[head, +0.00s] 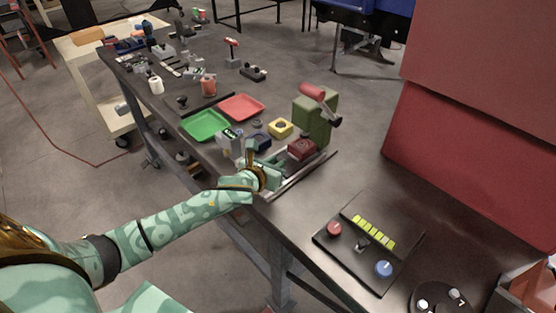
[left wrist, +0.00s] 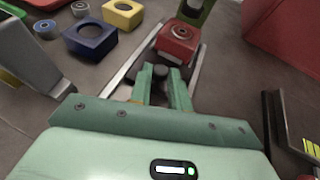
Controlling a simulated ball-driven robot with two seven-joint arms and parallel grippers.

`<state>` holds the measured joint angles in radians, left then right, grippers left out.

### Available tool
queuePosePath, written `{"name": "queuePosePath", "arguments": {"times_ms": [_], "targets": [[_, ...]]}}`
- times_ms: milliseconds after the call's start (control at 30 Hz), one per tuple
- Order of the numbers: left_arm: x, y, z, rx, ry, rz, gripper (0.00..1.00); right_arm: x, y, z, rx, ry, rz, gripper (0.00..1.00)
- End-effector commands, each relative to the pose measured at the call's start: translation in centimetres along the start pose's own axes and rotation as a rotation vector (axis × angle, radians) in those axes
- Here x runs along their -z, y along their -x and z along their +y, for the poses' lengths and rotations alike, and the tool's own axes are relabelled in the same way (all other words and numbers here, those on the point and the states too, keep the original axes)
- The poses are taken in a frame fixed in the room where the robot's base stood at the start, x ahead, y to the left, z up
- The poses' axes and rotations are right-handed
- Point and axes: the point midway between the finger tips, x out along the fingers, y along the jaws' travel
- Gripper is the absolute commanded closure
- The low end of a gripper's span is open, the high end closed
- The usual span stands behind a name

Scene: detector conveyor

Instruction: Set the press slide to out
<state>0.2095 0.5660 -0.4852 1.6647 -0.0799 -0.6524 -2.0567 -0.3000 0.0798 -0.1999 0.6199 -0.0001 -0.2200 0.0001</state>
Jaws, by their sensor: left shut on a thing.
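The press (head: 313,118) is a green block with a red cylinder and a dark lever, standing on the dark bench. Its slide is a red block (head: 302,149) with a round seat on top, between two metal rails, close to the press. The slide also shows in the left wrist view (left wrist: 178,42). My left gripper (head: 276,174) is low over the near end of the rails. In the left wrist view its fingers (left wrist: 160,82) are shut on a dark knob (left wrist: 159,71) on the near side of the red block. The link between knob and block is partly hidden.
A yellow block (head: 281,128) and a blue block (head: 260,141) with round holes sit left of the slide. Green (head: 205,125) and red (head: 242,107) trays lie farther back. A button panel (head: 368,243) is at the front right, with bare bench between it and the rails.

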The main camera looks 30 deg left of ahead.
Motion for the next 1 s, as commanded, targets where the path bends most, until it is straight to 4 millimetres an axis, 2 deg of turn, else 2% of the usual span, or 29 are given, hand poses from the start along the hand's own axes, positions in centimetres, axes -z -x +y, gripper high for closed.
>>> {"name": "queuePosePath", "arguments": {"times_ms": [33, 200, 400, 567, 833, 867, 933, 1000], "targets": [[0.2, 1.3, 0.5, -0.003, -0.004, 0.007, 1.0, 0.3, 1.2, 0.1, -0.001, 0.0, 0.005, 0.64], [1.9, 5.7, 2.0, -0.002, -0.004, 0.01, 1.0, 0.8, 3.6, 0.3, -0.004, 0.0, 0.013, 0.64], [3.9, 9.7, 3.4, -0.001, -0.001, 0.008, 1.0, 1.0, 4.6, 0.3, -0.005, 0.0, 0.016, 0.64], [4.4, 10.8, 3.8, 0.0, -0.002, 0.005, 1.0, 1.0, 4.8, 0.3, -0.005, 0.0, 0.016, 0.64], [4.6, 10.9, 3.8, -0.001, -0.002, 0.006, 1.0, 1.1, 4.7, 0.3, -0.005, 0.0, 0.017, 0.64], [4.6, 10.9, 3.8, -0.001, -0.002, 0.006, 0.78, 1.1, 4.7, 0.3, -0.005, 0.0, 0.017, 0.64], [4.6, 10.9, 3.8, -0.001, -0.002, 0.007, 0.59, 1.1, 4.8, 0.3, -0.005, 0.0, 0.017, 0.64], [4.5, 10.8, 3.8, 0.0, -0.002, 0.006, 0.59, 1.1, 4.8, 0.3, -0.005, 0.0, 0.017, 0.64]]}}
